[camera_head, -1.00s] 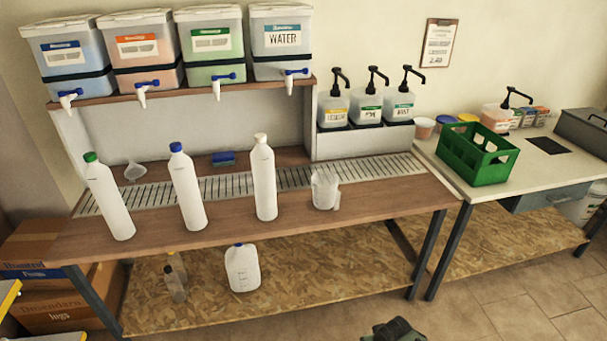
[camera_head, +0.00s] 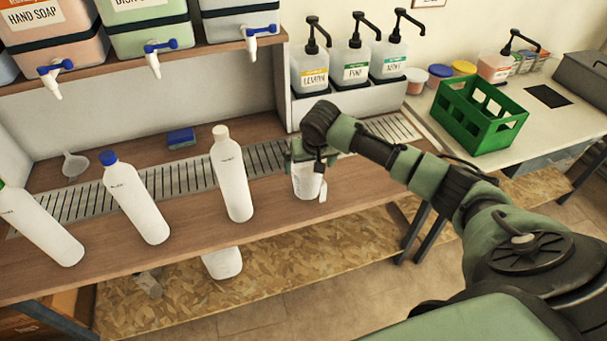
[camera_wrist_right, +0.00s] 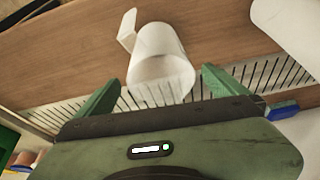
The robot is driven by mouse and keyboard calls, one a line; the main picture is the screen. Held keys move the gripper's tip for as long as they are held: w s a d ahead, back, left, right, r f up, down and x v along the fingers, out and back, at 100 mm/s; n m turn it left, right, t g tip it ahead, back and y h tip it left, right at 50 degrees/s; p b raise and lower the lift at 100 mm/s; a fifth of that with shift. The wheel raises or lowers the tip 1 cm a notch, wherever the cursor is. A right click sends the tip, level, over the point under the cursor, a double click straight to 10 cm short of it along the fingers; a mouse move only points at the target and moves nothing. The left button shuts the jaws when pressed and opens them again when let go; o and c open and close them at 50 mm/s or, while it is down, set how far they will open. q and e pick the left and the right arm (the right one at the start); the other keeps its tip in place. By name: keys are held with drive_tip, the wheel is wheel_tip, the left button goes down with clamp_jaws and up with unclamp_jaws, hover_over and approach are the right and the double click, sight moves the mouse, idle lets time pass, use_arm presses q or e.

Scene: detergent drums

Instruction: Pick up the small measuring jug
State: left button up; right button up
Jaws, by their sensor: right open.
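The small measuring jug (camera_head: 307,183) is white and translucent and stands upright on the wooden bench, right of the blue-capped and white-capped bottles. My right gripper (camera_head: 308,152) is above the jug and hides its top in the head view. In the right wrist view the jug (camera_wrist_right: 158,55) shows its open mouth and its handle at upper left. My right gripper (camera_wrist_right: 158,85) is open there, with its green fingers to either side of the jug's rim and apart from it. My left gripper is not in view.
A white-capped bottle (camera_head: 231,175) stands close left of the jug, with a blue-capped bottle (camera_head: 136,198) further left. Pump bottles (camera_head: 355,62) stand on a ledge behind. A green crate (camera_head: 478,115) is on the right table. Bench right of the jug is clear.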

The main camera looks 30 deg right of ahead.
sight(307, 172)
drive_tip(key=x, duration=0.7)
drive_tip(key=shift+p, duration=0.3)
drive_tip(key=c, duration=1.2)
drive_tip(key=shift+r, duration=0.15)
